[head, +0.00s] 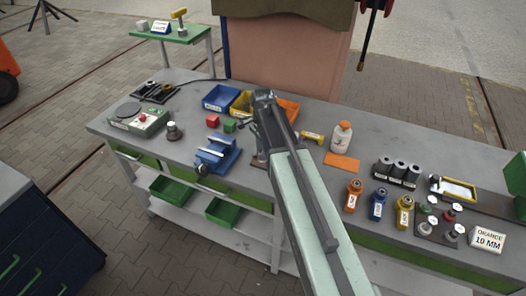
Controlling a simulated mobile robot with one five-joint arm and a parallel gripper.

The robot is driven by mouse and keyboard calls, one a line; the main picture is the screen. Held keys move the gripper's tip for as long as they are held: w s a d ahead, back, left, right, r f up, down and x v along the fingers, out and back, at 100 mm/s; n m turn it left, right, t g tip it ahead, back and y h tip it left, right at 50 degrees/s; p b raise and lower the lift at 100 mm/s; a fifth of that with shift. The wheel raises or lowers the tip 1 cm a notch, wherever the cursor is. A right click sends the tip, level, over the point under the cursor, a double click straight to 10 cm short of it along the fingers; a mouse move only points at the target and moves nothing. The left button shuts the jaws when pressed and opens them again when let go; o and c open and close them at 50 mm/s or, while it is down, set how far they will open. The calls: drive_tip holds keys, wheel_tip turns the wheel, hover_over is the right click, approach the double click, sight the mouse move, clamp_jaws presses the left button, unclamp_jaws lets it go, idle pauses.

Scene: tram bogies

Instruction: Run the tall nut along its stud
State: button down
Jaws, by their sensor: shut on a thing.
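My arm reaches from the bottom right over the workbench (345,120). My gripper (256,136) is at its far end, low over the middle of the bench, right of the blue vise (217,156). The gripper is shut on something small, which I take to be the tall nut. The arm and fingers hide most of it, so the nut and its stud do not show clearly. A small brownish base (259,159) shows just below the gripper.
Blue (219,98) and orange (288,109) bins stand behind.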

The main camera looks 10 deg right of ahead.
idle(0.5)
drive_tip(key=c, duration=1.1)
unclamp_jaws()
wheel_tip(320, 180, up, 8)
drive_tip(key=p, duration=0.8)
drive_tip(key=shift+r, duration=0.1)
